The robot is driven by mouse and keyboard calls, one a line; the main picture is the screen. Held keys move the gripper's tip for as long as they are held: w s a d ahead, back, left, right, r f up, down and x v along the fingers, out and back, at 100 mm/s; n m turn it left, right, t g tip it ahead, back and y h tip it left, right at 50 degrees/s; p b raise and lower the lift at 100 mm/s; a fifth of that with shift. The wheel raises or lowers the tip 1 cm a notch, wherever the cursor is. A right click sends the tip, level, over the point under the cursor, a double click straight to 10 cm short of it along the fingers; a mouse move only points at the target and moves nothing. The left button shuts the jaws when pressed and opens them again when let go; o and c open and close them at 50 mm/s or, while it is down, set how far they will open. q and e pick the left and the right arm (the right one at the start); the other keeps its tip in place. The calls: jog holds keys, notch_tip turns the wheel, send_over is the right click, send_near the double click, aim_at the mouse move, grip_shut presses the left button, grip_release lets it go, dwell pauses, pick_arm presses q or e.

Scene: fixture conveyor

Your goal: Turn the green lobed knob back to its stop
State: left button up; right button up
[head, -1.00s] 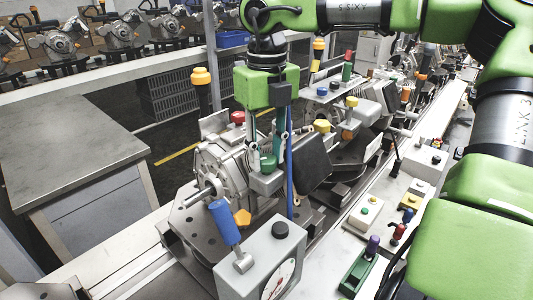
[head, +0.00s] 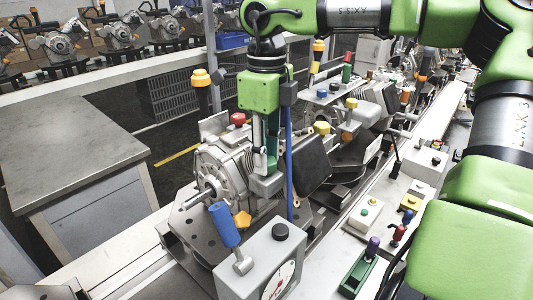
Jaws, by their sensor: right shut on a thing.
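The green lobed knob (head: 271,165) sits on a small grey block beside the round metal housing (head: 222,165), in the middle of the head view. My right gripper (head: 268,158) comes down on it from above and is shut on it. Its fingers hide much of the knob, so the lobes and any stop mark cannot be made out. My left gripper is not in view.
A blue-handled lever (head: 225,224) and a grey box (head: 262,262) with a gauge stand in front. An orange-yellow knob (head: 242,219), a red knob (head: 238,118) and a dark panel (head: 312,165) are close by. A bare grey table (head: 75,145) is at left.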

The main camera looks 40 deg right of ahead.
jog(key=shift+w+r, duration=0.1)
jog(key=o, duration=1.1)
jog(key=shift+r, duration=4)
